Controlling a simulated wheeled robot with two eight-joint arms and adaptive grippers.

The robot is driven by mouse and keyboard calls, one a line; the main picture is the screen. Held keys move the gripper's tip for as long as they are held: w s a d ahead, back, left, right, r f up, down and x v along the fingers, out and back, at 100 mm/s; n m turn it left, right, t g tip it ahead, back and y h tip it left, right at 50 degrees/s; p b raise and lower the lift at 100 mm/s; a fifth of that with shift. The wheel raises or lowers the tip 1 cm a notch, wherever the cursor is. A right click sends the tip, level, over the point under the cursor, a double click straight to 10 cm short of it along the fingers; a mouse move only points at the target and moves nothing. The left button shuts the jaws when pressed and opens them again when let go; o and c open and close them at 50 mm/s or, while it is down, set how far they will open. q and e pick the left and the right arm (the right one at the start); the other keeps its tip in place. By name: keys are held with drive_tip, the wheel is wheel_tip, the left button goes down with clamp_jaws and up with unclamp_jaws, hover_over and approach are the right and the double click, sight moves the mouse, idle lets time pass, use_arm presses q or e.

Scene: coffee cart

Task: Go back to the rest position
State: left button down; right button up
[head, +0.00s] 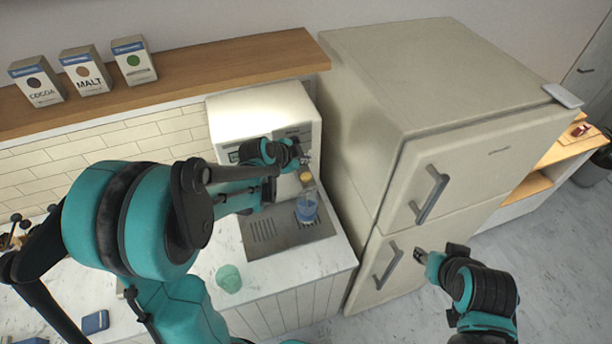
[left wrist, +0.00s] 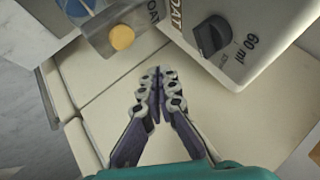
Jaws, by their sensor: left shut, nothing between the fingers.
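My left gripper (head: 304,160) is in front of the white drinks machine (head: 262,106), near its front face. In the left wrist view the fingers of my left gripper (left wrist: 158,78) are together with nothing between them. The machine's black knob (left wrist: 212,36), marked 60 ml, is up and to the right of the fingertips, apart from them. My right gripper (head: 424,256) hangs in front of the fridge; its small fingers do not show clearly whether they are open.
A blue-tinted glass (head: 307,208) stands on the machine's metal drip tray (head: 270,240), below a yellow round part (head: 305,177). A green cup (head: 229,278) is on the counter. The fridge (head: 400,150) stands to the right. Cartons (head: 86,72) line the wooden shelf (head: 210,68).

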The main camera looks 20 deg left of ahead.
use_arm(q)
drive_tip(key=s+f+n+y+b, duration=0.1)
drive_tip(key=s+f+n+b, duration=0.5)
drive_tip(key=s+f+b, duration=0.4)
drive_tip(key=s+f+n+g+y+b, duration=0.1)
drive_tip(key=s+f+n+b, duration=0.6)
drive_tip(key=s+b, duration=0.8)
wheel_tip(320, 180, down, 3)
drive_tip(key=shift+r+y, duration=0.1)
drive_tip(key=shift+y, duration=0.5)
